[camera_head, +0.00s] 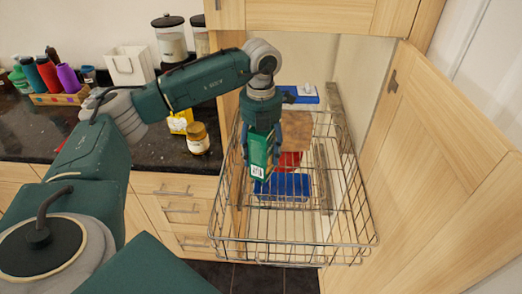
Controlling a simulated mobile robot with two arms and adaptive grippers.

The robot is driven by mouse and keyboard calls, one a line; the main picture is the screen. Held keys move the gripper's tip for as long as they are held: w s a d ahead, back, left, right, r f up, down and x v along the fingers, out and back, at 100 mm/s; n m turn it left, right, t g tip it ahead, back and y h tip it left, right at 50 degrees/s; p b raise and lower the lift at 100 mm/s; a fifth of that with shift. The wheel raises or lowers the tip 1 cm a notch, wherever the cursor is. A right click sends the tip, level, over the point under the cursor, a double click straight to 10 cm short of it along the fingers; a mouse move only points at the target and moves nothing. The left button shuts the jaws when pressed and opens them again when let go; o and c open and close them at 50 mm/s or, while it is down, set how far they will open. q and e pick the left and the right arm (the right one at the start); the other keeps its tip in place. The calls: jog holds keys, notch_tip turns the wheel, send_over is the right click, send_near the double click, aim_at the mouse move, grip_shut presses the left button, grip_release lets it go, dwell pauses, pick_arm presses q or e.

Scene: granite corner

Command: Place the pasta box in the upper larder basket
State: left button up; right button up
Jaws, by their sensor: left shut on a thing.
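The pasta box, a green carton with a white label (258,154), is in my left gripper (262,150), in the head view. The gripper points down with its fingers shut on the box. The box hangs over the left part of the wire upper larder basket (290,246), near its left side. I cannot tell whether the box touches the basket floor. The gripper hides part of the box. My right gripper is not in view.
A blue item (283,187) and a red item (290,161) show through or in the basket. The open wooden door (440,150) stands at right.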

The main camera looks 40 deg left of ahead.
pick_arm(q)
jog(key=o, duration=1.7)
jog(key=shift+f, duration=0.1)
jog(key=shift+c, duration=0.2)
jog(key=shift+r, duration=0.4)
jog(key=shift+r+b, duration=1)
jog(key=shift+r, duration=4.8)
